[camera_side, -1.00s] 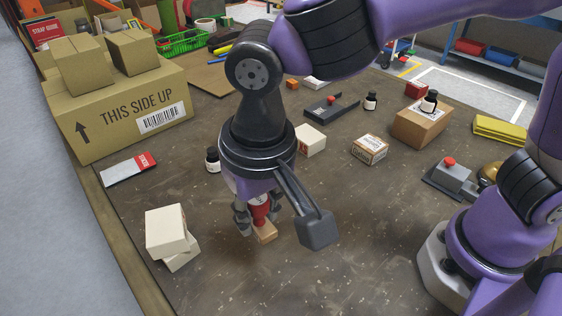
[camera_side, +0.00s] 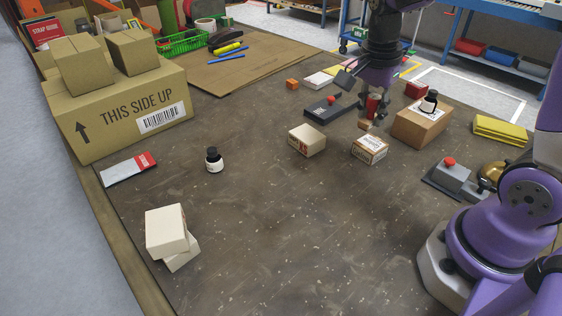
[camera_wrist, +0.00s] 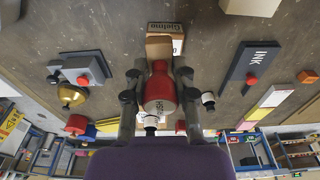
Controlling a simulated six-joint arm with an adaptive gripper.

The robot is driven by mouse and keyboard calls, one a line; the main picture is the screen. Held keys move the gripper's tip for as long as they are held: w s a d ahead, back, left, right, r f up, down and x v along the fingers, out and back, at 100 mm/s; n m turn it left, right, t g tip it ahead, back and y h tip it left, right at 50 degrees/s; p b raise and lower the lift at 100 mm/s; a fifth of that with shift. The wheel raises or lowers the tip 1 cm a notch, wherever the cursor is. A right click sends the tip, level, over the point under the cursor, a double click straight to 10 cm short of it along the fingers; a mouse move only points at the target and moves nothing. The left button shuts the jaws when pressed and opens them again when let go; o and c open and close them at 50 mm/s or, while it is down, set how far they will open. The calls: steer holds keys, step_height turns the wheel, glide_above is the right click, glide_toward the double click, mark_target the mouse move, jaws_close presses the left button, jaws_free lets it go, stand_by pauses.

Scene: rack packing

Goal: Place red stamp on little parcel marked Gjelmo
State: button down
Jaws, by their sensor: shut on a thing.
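The red stamp (camera_side: 374,104) has a red handle and a pale wooden base. My gripper (camera_side: 374,108) is shut on its handle. In the wrist view the stamp (camera_wrist: 159,92) sits between the fingers (camera_wrist: 160,95), base pointing away from the camera. The little parcel (camera_side: 369,150) lies on the table, just in front of the stamp in the side view. In the wrist view the label reading Gjelmo (camera_wrist: 165,28) shows upside down past the stamp's base, which hides part of the parcel. The stamp's exact height above the table cannot be told.
Close by stand a brown box (camera_side: 413,131) with a dark bottle (camera_side: 429,101) on it, a dark ink pad (camera_side: 322,113) with a red knob, and a white box (camera_side: 307,140). A grey device (camera_side: 452,174) with a red button is at right. The front middle table is clear.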

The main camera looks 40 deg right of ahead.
glide_above(373, 142)
steer(key=f, duration=0.2)
steer(key=shift+a+f, duration=0.35)
steer(key=shift+d+f, duration=0.15)
steer(key=shift+f, duration=1.9)
steer(key=c, duration=0.7)
jaws_free()
steer(key=shift+f, duration=0.15)
